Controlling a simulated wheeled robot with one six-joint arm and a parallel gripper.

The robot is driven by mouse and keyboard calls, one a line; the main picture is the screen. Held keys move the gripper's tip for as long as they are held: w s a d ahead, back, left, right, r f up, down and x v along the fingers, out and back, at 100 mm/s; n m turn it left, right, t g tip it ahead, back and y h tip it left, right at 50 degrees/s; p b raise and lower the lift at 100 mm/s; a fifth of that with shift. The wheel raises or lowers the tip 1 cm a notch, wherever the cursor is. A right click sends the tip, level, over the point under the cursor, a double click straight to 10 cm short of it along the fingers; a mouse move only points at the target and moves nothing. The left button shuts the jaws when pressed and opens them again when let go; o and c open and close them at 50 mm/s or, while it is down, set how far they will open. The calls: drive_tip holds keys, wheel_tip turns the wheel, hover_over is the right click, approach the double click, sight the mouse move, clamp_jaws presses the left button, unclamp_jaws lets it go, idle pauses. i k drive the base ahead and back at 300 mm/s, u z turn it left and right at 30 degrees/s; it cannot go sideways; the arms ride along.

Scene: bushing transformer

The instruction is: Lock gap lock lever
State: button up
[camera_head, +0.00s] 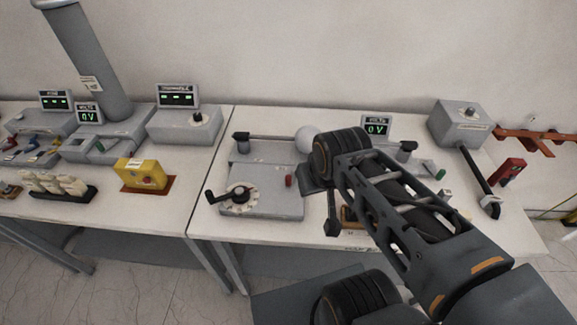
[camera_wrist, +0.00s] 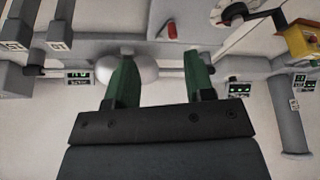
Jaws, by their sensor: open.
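A small red lever (camera_head: 289,181) stands on the right side of a grey box (camera_head: 262,204) on the right-hand table. I take it to be the gap lock lever, but no label is readable. In the wrist view, which is upside down, the red lever (camera_wrist: 172,31) shows beyond the fingertips, between their lines and apart from them. My gripper (camera_wrist: 159,57) is open, with two green fingers spread and nothing held. In the head view my wrist is to the right of the lever, and the fingertips cannot be made out.
A black crank (camera_head: 238,195) sits on the same box, left of the lever. A white sphere (camera_head: 306,139) on a horizontal rod lies behind; in the wrist view the sphere (camera_wrist: 138,70) appears behind the left finger. A yellow box (camera_head: 142,175) stands on the left table.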

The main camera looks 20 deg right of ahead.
sight(290, 179)
drive_tip(key=u, duration=0.65)
drive_tip(key=k, duration=0.6)
drive_tip(key=u, duration=1.05)
drive_tip(key=i, duration=1.15)
drive_tip(key=z, duration=0.55)
